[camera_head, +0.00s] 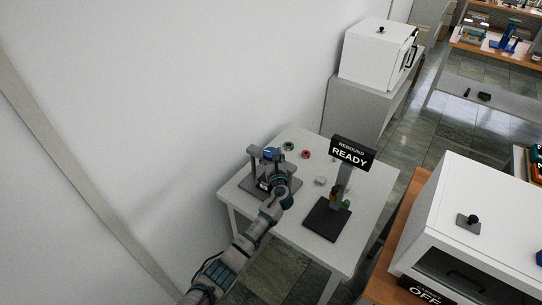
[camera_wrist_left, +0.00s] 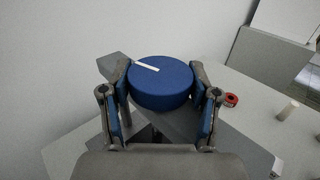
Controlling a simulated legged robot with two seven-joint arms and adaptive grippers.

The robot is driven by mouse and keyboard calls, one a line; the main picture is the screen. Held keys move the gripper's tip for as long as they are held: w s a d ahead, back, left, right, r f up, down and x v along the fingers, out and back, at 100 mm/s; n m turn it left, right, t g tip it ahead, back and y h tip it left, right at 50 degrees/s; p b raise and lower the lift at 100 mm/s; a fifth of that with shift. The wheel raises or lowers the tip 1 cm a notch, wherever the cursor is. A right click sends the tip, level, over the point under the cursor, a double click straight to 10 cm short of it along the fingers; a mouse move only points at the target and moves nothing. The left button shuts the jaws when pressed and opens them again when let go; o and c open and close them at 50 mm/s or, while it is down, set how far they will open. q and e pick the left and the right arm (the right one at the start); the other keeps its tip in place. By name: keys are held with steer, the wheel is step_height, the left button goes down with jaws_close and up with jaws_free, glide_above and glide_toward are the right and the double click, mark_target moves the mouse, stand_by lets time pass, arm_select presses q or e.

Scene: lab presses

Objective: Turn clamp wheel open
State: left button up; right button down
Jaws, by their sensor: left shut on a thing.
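The clamp wheel (camera_wrist_left: 162,86) is a round blue disc with a white line on its top, seen close up in the left wrist view. In that view my left gripper (camera_wrist_left: 160,100) has one finger on each side of the wheel and is shut on it. The white line points to the upper left. In the head view the blue wheel (camera_head: 271,153) sits at the top of a grey clamp frame (camera_head: 256,165) on the white table. My left gripper (camera_head: 275,166) is at the wheel there and partly hides the frame. My right gripper is in neither view.
A dark stand with a "REBOUND READY" sign (camera_head: 352,153) stands to the right on the white table (camera_head: 290,228). Red (camera_head: 306,154) and green (camera_head: 289,146) round items lie behind the frame. White cabinets stand at the back (camera_head: 372,55) and at right (camera_head: 490,215).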

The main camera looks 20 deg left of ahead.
arm_select(q)
steer(key=shift+r, duration=0.3)
steer(key=o, duration=1.1)
steer(key=shift+o, duration=0.3)
steer(key=shift+f, duration=0.1)
steer(key=v, duration=1.2)
steer(key=shift+d+f, duration=0.1)
